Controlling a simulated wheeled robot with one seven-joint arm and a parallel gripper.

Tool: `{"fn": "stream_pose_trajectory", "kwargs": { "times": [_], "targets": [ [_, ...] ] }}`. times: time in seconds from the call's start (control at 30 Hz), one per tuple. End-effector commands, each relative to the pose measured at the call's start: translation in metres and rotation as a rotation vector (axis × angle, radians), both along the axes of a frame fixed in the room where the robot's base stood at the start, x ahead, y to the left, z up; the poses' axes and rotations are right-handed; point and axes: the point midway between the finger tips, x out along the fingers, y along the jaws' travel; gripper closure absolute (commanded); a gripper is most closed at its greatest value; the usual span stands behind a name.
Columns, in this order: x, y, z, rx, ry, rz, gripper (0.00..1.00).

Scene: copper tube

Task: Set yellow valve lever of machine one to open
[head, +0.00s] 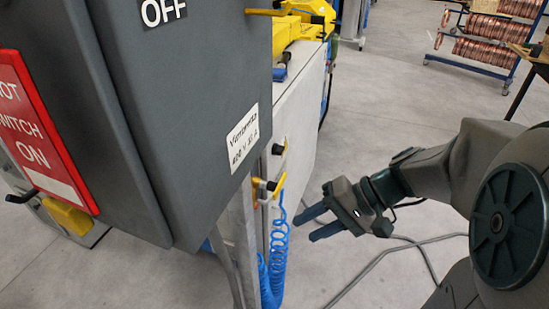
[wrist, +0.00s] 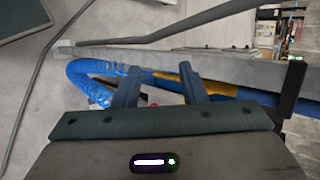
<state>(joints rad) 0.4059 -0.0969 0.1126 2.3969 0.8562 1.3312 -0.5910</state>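The yellow valve lever (head: 279,185) is on the side of the machine in the head view, just right of the grey cabinet and above the blue coiled hose. My gripper (head: 304,230) is to its right and a little lower, with its two dark blue fingers apart and pointing left toward the machine. Nothing is between the fingers in the head view, and a gap appears between them and the lever. In the wrist view, a yellow part (wrist: 166,76) shows beyond and between the spread fingers of my gripper (wrist: 159,70); I cannot tell whether it is the lever.
The grey cabinet (head: 185,110) with an OFF label fills the left. The blue coiled hose (head: 276,255) hangs below the lever. A grey cable (head: 385,250) lies on the floor below my arm. A rack of copper coils (head: 480,52) stands far back. Floor between is clear.

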Motion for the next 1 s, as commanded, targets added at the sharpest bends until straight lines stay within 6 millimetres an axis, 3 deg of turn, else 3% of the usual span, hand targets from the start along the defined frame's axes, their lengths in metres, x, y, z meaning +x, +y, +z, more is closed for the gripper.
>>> {"fn": "stream_pose_trajectory", "kwargs": {
  "times": [0.03, 0.3, 0.53, 0.67, 1.0],
  "targets": [
    [0.015, -0.002, -0.024, 0.114, -0.002, -0.038, 0.62],
    [0.086, -0.033, -0.036, 0.564, -0.189, -0.239, 0.62],
    [0.106, -0.047, -0.033, 0.665, -0.273, -0.306, 0.62],
    [0.111, -0.031, -0.031, 0.666, -0.273, -0.304, 0.62],
    [0.135, 0.037, -0.032, 0.664, -0.27, -0.304, 0.62]
  ]
}}
